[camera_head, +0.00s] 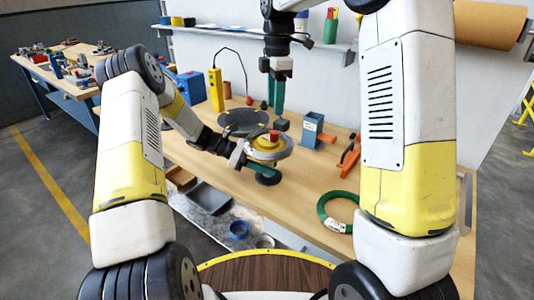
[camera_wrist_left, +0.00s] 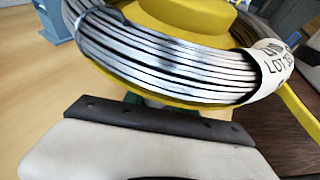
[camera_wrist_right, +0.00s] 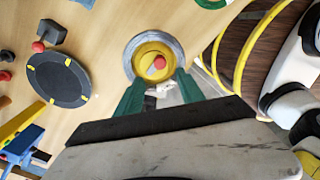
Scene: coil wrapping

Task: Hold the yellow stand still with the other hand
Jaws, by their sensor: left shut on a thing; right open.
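The yellow stand (camera_head: 268,143) has a red knob on top and carries a silver wire coil (camera_head: 280,153) with a white label. Its dark round foot (camera_head: 268,181) shows below. In the left wrist view the coil (camera_wrist_left: 170,62) lies around the yellow stand (camera_wrist_left: 190,14). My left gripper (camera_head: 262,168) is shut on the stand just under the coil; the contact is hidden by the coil. My right gripper (camera_head: 278,105) points down above the table, behind the stand in the picture. In the right wrist view its green fingers (camera_wrist_right: 160,88) are apart and empty, with the stand (camera_wrist_right: 152,62) beyond them.
A black disc with yellow marks (camera_head: 243,122) lies behind the stand. A blue-grey block holder (camera_head: 312,130) and an orange tool (camera_head: 350,152) stand to the right. A green ring (camera_head: 323,212) lies at front right. Bare tabletop (camera_head: 310,180) lies between.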

